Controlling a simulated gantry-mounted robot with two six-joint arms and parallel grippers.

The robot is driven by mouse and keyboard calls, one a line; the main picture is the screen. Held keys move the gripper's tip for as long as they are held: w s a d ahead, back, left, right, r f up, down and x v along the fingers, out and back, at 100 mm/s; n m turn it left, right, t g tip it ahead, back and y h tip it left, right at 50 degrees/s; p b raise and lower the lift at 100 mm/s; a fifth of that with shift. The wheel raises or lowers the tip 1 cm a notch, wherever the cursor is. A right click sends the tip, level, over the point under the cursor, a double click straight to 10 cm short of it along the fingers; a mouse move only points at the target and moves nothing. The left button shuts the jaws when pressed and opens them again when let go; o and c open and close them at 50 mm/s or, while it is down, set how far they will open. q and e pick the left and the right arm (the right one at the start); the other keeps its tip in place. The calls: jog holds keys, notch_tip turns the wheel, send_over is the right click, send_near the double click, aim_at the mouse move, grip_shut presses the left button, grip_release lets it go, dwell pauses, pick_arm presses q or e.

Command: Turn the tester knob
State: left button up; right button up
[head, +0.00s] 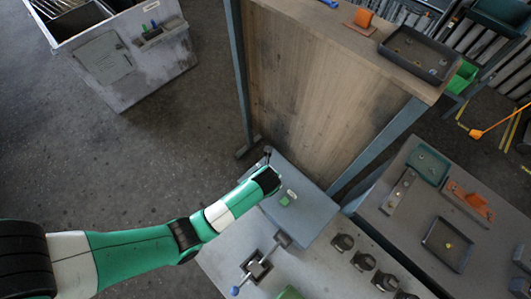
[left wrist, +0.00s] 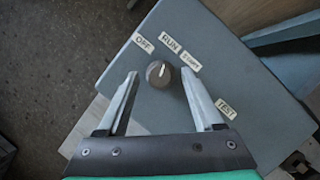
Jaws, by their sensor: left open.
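The tester is a grey box (head: 312,222) at the end of the bench in the head view, and its top panel (left wrist: 215,75) fills much of the left wrist view. The dark round tester knob (left wrist: 158,74) sits on this panel, its white mark pointing up, roughly toward the RUN label (left wrist: 171,43). My left gripper (left wrist: 158,72) is open, one finger on each side of the knob, with a visible gap on both sides. In the head view the left gripper (head: 267,158) is over the box's far left corner, and the knob is hidden there. My right gripper is not in view.
OFF (left wrist: 143,42), START (left wrist: 191,61) and TEST (left wrist: 226,108) labels surround the knob. A clamp with a blue-tipped handle (head: 235,290) and several black parts (head: 343,242) are on the bench (head: 222,262).

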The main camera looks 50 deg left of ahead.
pick_arm(q)
grip_shut()
dwell(0.3)
jog(key=shift+n, duration=0.4)
jog(key=shift+w+r+n+y+p, duration=0.1)
jog(key=shift+n+y+p, duration=0.25)
jog(key=shift+n, duration=0.25)
jog(key=shift+n+g, duration=0.5)
jog(key=shift+n, duration=0.2)
jog(key=shift+w+n+g+y, duration=0.2)
jog(key=shift+n+g, duration=0.3)
jog(key=shift+n, duration=0.7)
jog(key=shift+n+g+b, duration=0.55)
jog(key=shift+n+g, duration=0.05)
jog(key=shift+n, duration=1)
